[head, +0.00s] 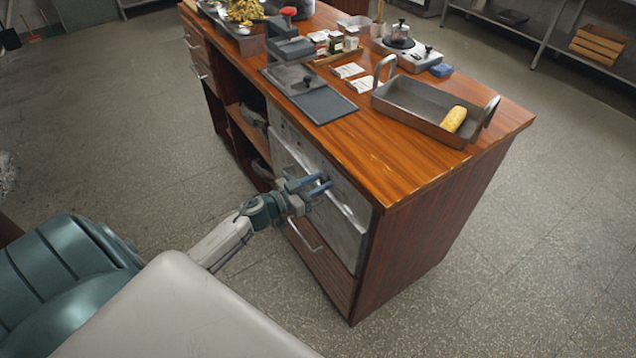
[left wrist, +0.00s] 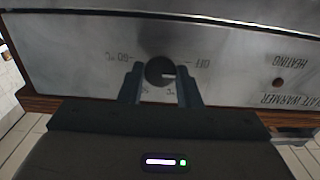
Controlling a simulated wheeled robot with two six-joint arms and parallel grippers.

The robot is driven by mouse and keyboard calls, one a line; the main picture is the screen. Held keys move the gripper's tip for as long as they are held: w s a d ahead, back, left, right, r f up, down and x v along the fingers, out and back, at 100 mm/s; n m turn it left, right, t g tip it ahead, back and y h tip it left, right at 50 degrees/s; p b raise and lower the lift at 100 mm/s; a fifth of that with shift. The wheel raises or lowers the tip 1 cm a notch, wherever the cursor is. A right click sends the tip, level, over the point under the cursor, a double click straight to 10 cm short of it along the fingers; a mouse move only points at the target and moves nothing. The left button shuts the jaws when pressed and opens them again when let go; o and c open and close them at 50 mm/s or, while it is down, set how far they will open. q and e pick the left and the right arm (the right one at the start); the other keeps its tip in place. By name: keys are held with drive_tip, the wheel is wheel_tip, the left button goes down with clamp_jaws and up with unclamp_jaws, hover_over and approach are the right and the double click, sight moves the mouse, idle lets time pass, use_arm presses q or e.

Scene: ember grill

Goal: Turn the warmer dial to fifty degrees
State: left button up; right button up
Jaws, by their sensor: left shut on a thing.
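The warmer dial (left wrist: 158,71) is a small dark round knob on a steel panel (left wrist: 225,60), which appears upside down in the left wrist view. Its pale pointer mark faces right in that view, towards the word OFF. Another temperature label is at the left, and a partly hidden °C label shows below the dial. My left gripper (left wrist: 160,87) is shut on the dial, one finger on each side. In the head view my left gripper (head: 321,184) is at the counter's front panel and hides most of the dial. My right gripper is not in view.
A dark lamp (left wrist: 278,83) labelled HEATING sits beside the words PLATE WARMER. Above the panel, the wooden counter (head: 400,170) holds a roasting pan (head: 420,106) with a yellow item and a dark board (head: 325,105). A drawer handle (head: 305,238) is below my gripper.

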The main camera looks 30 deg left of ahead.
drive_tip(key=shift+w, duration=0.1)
use_arm(q)
drive_tip(key=shift+m, duration=1)
drive_tip(key=m, duration=0.2)
drive_tip(key=shift+m, duration=0.3)
drive_tip(key=m, duration=0.2)
drive_tip(key=shift+d+f+m, duration=0.1)
drive_tip(key=shift+m, duration=1.2)
drive_tip(key=shift+m+b, duration=0.45)
drive_tip(key=shift+m, duration=0.45)
drive_tip(key=shift+s+f+m+b, duration=0.15)
drive_tip(key=shift+m+b, duration=1.3)
drive_tip(key=shift+m, duration=1.75)
drive_tip(key=shift+w+f+m+b, duration=0.1)
drive_tip(key=shift+m+b, duration=1.3)
drive_tip(key=shift+m, duration=1.8)
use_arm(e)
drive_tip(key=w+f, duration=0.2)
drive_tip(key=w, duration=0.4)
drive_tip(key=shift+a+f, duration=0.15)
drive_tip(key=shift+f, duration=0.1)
